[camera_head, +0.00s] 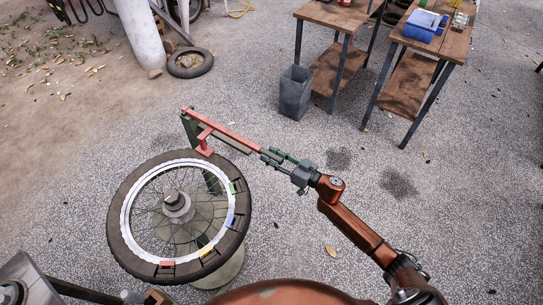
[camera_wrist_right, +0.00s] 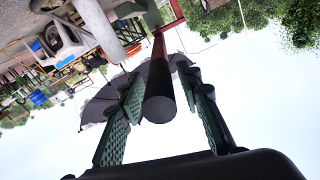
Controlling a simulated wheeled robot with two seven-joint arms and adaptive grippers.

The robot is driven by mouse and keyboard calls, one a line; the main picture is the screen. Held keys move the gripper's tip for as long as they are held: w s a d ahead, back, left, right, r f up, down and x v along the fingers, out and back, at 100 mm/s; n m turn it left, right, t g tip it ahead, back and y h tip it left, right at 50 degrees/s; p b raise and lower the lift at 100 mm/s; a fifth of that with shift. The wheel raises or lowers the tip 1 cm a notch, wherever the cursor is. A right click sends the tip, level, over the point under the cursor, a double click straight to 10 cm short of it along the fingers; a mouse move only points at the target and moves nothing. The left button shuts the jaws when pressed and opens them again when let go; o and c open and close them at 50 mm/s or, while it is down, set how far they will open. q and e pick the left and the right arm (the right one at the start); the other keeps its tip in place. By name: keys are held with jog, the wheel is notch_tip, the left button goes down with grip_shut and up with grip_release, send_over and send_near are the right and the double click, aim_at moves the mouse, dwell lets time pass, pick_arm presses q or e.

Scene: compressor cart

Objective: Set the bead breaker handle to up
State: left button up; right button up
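The bead breaker handle (camera_head: 228,133) is a long red bar beside a dark green beam (camera_head: 190,130), behind the wheel. It runs from upper left toward my right gripper (camera_head: 272,157). In the right wrist view its black round-ended grip (camera_wrist_right: 160,107) lies between the two green fingers of my right gripper (camera_wrist_right: 162,110). Gaps show on both sides of the grip, so the fingers are open around it and not closed on it. The handle's exact tilt is hard to tell from above. My left gripper is not in view.
A spoked wheel with a tire (camera_head: 122,222) lies on a round green stand in front of the handle. A grey bin (camera_head: 295,92) and wooden-topped tables (camera_head: 455,45) stand at the back right. Another tire (camera_head: 190,63) lies at the back. The paved floor on the right is mostly clear.

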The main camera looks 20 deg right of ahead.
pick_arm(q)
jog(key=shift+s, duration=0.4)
pick_arm(e)
grip_shut()
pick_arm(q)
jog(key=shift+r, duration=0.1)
